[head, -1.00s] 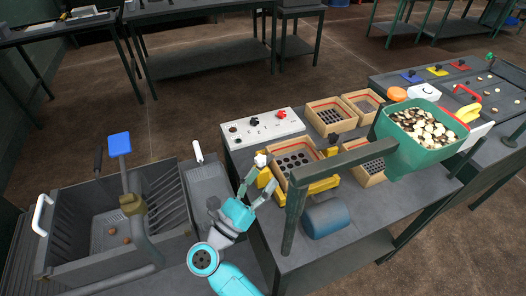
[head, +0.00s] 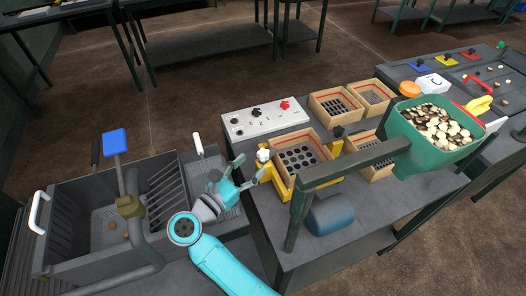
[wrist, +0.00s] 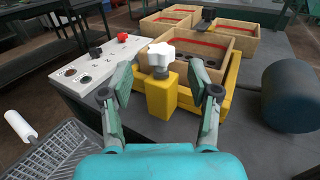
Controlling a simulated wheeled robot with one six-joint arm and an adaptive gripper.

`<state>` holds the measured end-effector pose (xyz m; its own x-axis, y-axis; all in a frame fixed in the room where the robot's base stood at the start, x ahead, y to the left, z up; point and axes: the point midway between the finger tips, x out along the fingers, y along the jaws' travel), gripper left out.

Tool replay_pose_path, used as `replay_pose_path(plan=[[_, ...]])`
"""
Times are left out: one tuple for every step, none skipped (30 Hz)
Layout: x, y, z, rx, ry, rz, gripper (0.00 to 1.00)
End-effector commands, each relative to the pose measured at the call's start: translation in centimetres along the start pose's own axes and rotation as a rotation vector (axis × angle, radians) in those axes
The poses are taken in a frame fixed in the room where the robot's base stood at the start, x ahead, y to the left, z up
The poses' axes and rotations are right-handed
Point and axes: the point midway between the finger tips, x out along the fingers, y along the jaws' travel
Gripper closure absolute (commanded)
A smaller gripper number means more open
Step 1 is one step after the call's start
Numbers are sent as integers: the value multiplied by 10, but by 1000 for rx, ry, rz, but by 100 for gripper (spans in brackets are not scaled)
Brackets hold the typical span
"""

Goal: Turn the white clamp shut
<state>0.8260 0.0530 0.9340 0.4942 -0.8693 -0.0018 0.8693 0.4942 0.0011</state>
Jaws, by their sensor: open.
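The white clamp (wrist: 161,54) is a star-shaped knob on top of a yellow post (wrist: 160,93). In the head view the clamp (head: 263,155) sits at the left corner of the yellow frame that holds a wooden sieve box (head: 299,151). My gripper (wrist: 166,83) is open and empty. In the wrist view its two fingers stand on either side of the yellow post, with the knob beyond and between them. In the head view my gripper (head: 246,171) is just left of the clamp, apart from it.
A white control panel (head: 266,119) with black and red knobs lies behind the clamp. A green hopper (head: 436,130) of pieces hangs further right. A grey sink with a white handle (head: 198,143) is at left.

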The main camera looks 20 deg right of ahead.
Motion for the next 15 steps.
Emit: replay_pose_path(plan=[[8, -1, 0, 0, 0, -4, 39], [13, -1, 0, 0, -1, -4, 39], [19, -1, 0, 0, -1, -4, 39], [24, -1, 0, -1, 0, -5, 39], [28, -1, 0, -1, 0, -4, 39], [34, -1, 0, -1, -1, -4, 39], [38, -1, 0, -1, -1, -4, 39], [42, -1, 0, -1, -1, -3, 39], [47, -1, 0, -1, -2, -3, 39], [50, -1, 0, -1, -2, -3, 39], [53, -1, 0, -1, -2, -3, 39], [56, -1, 0, -1, -1, -2, 39], [58, -1, 0, -1, -2, -2, 39], [60, 0, 0, -1, -2, -1, 39], [62, 0, 0, -1, -1, -1, 39]])
